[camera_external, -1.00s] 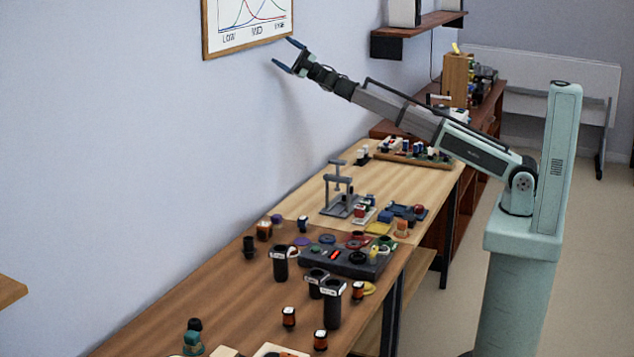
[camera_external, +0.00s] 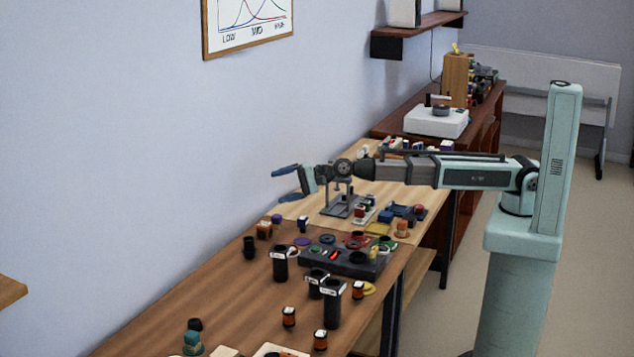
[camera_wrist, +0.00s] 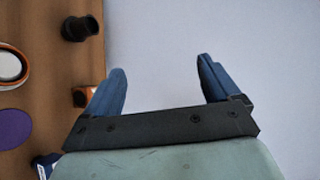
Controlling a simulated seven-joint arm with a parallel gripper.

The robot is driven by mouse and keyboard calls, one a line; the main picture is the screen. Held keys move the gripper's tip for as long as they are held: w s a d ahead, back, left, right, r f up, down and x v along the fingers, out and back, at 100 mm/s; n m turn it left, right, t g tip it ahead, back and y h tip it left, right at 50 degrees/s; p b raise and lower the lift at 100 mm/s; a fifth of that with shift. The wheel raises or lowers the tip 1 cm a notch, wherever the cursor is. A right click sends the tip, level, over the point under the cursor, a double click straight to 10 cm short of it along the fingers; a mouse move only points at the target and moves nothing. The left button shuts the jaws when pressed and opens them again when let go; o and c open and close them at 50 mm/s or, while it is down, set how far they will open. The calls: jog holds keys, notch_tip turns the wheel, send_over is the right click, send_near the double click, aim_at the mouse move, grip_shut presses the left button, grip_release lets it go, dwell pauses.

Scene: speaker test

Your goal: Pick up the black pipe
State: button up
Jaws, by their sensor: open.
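A small plain black pipe-like piece (camera_external: 249,247) stands upright on the brown bench near the wall. It also shows at the upper left of the wrist view (camera_wrist: 80,28). Several taller black cylinders with white-labelled tops stand nearer the front, among them one at the left (camera_external: 280,264) and one at the right (camera_external: 332,305). I cannot tell which of these the task means. My gripper (camera_external: 278,186) is open and empty above the bench, pointing left toward the wall. In the wrist view its blue fingers (camera_wrist: 162,68) are spread with only wall between them.
A dark tray (camera_external: 318,262) with coloured round parts lies behind the labelled cylinders. A grey press-like stand (camera_external: 338,200) rises beneath my wrist. Small orange-black pieces (camera_external: 289,317) stand at the front. The wall (camera_external: 150,150) borders the bench at the left; brown bench surface (camera_external: 195,290) is bare.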

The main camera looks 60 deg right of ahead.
jog(key=s+a+f+m+g+y, duration=0.2)
jog(key=s+a+f+m+g, duration=0.2)
jog(key=s+a+f, duration=0.45)
jog(key=m+g+y, duration=0.2)
jog(key=m+g, duration=0.3)
jog(key=g, duration=0.1)
send_near(314, 283)
jog(key=w+a+f, duration=0.2)
jog(key=f, duration=0.1)
jog(key=shift+a, duration=0.4)
jog(key=shift+s+x, duration=0.15)
jog(key=shift+x, duration=1.2)
jog(key=shift+s+x, duration=0.15)
jog(key=shift+x, duration=1.2)
jog(key=shift+r, duration=0.1)
jog(key=c, duration=1.1)
jog(key=shift+o, duration=0.2)
notch_tip(314, 283, up, 10)
jog(key=shift+a, duration=0.1)
